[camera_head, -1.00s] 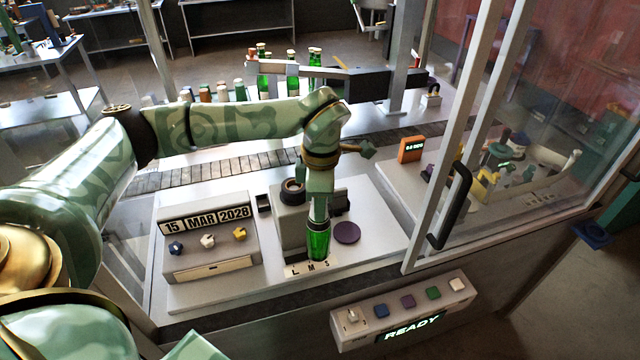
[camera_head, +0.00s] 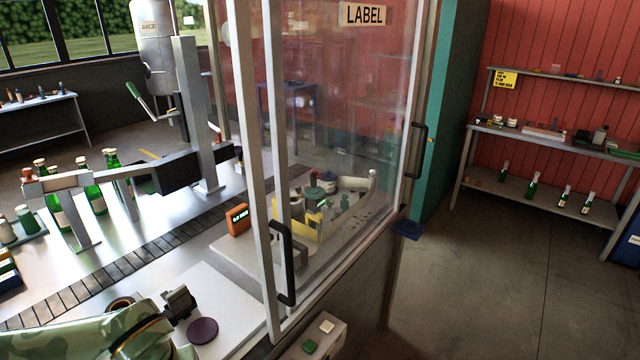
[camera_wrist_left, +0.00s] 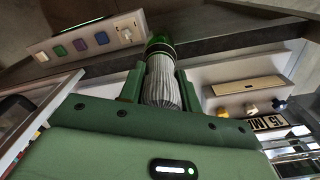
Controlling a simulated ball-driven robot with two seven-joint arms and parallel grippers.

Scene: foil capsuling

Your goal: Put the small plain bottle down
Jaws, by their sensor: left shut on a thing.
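In the left wrist view my left gripper (camera_wrist_left: 160,88) is shut on the small bottle (camera_wrist_left: 160,46). The bottle's green glass shows beyond the fingertips, and a pale ribbed part lies between the fingers. Its far end stands out against the dark bench edge; I cannot tell whether it touches anything. My right gripper is in neither view.
A purple disc (camera_head: 203,331) lies on the white board (camera_head: 240,301). The glass door's black handle (camera_head: 283,264) and frame stand to its right. An orange display (camera_head: 236,218) is behind. Green bottles (camera_head: 92,187) stand beyond the conveyor (camera_head: 131,263). The button box (camera_wrist_left: 88,43) shows in the wrist view.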

